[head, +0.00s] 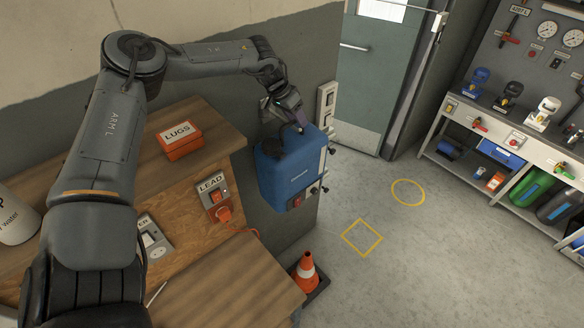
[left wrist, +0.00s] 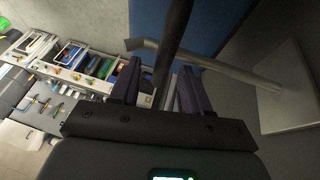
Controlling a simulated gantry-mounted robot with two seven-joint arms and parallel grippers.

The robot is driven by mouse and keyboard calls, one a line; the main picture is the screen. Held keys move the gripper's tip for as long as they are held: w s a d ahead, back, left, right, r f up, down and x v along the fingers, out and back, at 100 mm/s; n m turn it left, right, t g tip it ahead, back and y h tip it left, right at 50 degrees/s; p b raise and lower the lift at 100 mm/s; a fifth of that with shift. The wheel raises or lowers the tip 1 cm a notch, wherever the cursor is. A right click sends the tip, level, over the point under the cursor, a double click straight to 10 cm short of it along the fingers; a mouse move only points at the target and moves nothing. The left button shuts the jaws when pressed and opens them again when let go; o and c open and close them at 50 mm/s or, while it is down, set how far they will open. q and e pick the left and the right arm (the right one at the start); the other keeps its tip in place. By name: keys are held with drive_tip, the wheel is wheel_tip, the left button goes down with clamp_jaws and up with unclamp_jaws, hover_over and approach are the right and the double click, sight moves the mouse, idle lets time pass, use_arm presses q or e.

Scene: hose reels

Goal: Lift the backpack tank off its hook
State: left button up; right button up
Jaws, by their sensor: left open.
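The blue backpack tank (head: 288,178) hangs upright against the dark grey wall, beside the wooden bench. My left gripper (head: 284,108) is at the top of the tank, near its dark handle (head: 297,128). In the left wrist view the open fingers (left wrist: 158,88) stand on either side of a black bar (left wrist: 172,48), which looks like the handle, with gaps showing beside it. A bent grey metal hook (left wrist: 235,72) runs from a wall plate (left wrist: 286,88) past the black bar. The tank's blue body (left wrist: 205,25) fills the top. My right gripper does not show.
An orange LUGS box (head: 180,141) sits on the bench shelf (head: 215,120) left of the tank. An orange cone (head: 306,270) stands on the floor below. Floor with a yellow square (head: 361,237) and yellow circle (head: 408,192) is clear. A stocked workbench (head: 500,150) stands at right.

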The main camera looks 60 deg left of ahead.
use_arm(q)
clamp_jaws()
idle(1.4)
drive_tip(key=shift+r, duration=0.1)
